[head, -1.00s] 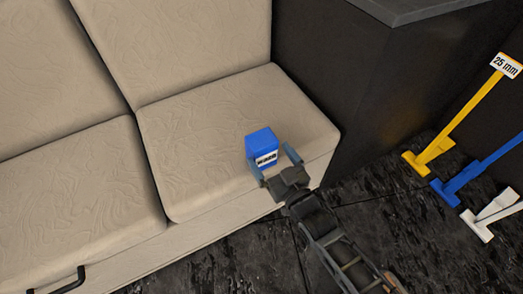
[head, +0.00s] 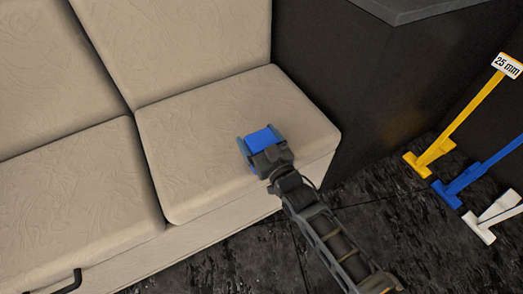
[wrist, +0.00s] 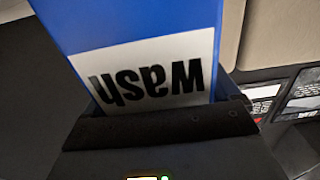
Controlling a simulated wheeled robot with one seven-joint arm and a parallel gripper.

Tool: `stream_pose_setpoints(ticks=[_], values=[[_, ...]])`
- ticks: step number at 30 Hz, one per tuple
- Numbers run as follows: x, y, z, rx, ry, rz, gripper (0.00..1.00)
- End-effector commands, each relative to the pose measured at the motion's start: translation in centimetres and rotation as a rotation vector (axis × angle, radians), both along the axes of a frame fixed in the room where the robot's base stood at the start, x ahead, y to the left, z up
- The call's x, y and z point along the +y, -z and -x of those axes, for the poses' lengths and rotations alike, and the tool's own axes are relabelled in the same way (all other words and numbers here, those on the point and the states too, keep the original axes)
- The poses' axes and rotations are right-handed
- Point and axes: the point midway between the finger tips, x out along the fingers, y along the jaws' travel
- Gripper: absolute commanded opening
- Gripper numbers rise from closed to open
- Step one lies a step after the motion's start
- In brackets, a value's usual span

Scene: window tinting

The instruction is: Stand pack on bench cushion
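The pack (head: 261,137) is a blue box standing on the seat cushion (head: 210,125) at the right end of the bench. In the wrist view the pack (wrist: 140,25) fills the upper middle, and its white label reads "wash" upside down. My gripper (head: 260,140) has one finger on each side of the pack. The fingers look close to its sides, but I cannot tell whether they press on it. The gripper body hides the pack's front and lower part in the head view.
The backrest (head: 180,40) rises behind the cushion, and a second cushion (head: 80,200) lies to the left. A dark cabinet (head: 330,90) stands right of the bench. Yellow (head: 455,115), blue (head: 480,172) and white (head: 490,218) tools stand at the right.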

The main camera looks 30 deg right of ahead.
Motion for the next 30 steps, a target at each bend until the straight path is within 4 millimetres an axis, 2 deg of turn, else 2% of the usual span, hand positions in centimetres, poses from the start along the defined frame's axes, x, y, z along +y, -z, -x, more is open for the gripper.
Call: stream_pose_setpoints(ticks=[1,14,23,30], values=[[0.0,0.0,0.0,0.000,0.000,0.000,0.84],[0.0,-0.1,0.0,-0.001,0.000,0.000,0.44],[0.0,-0.7,0.0,-0.002,0.000,0.000,0.44],[0.0,-3.6,0.0,-0.004,-0.001,0.000,0.44]])
